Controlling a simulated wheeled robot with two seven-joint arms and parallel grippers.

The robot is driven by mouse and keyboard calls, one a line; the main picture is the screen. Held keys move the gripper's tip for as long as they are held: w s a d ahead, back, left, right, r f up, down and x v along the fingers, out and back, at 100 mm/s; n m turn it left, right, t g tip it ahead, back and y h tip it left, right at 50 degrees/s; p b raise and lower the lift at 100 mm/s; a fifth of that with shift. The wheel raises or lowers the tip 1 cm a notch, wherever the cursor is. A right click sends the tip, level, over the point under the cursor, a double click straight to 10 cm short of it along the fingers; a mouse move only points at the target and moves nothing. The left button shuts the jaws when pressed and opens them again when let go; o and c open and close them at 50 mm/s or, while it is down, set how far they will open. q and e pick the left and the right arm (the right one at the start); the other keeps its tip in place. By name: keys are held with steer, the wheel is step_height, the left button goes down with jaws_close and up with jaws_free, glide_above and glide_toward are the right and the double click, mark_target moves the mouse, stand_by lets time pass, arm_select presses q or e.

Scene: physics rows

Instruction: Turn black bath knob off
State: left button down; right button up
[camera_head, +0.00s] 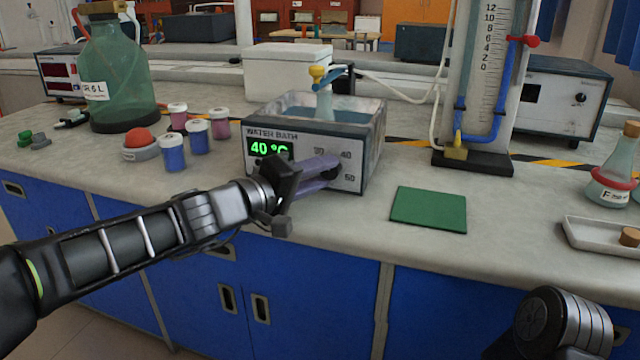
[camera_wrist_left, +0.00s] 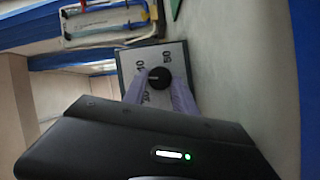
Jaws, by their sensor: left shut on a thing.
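The water bath (camera_head: 315,135) is a grey box with a water-filled top, and its green display reads 40 °C. My left gripper (camera_head: 333,167) reaches its front panel at the lower right, with purple fingers. In the left wrist view, the round black knob (camera_wrist_left: 159,78) sits between the two fingers, and they are shut on its sides. A small light mark shows on the knob's face. Dial numbers are printed around it. In the head view the fingers mostly hide the knob. Only a part of my right arm shows at the lower right; its gripper is out of view.
A green mat (camera_head: 429,209) lies right of the bath. Behind it stands a tall scaled column (camera_head: 487,75) with blue tubing. Several small jars (camera_head: 172,152) and a large green bottle (camera_head: 118,75) stand to the left. A flask (camera_head: 612,175) and white tray (camera_head: 590,238) are at right.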

arm_select(q)
steer(key=c, duration=1)
jaws_free()
steer(key=shift+p+v, duration=0.35)
steer(key=shift+v, duration=3.55)
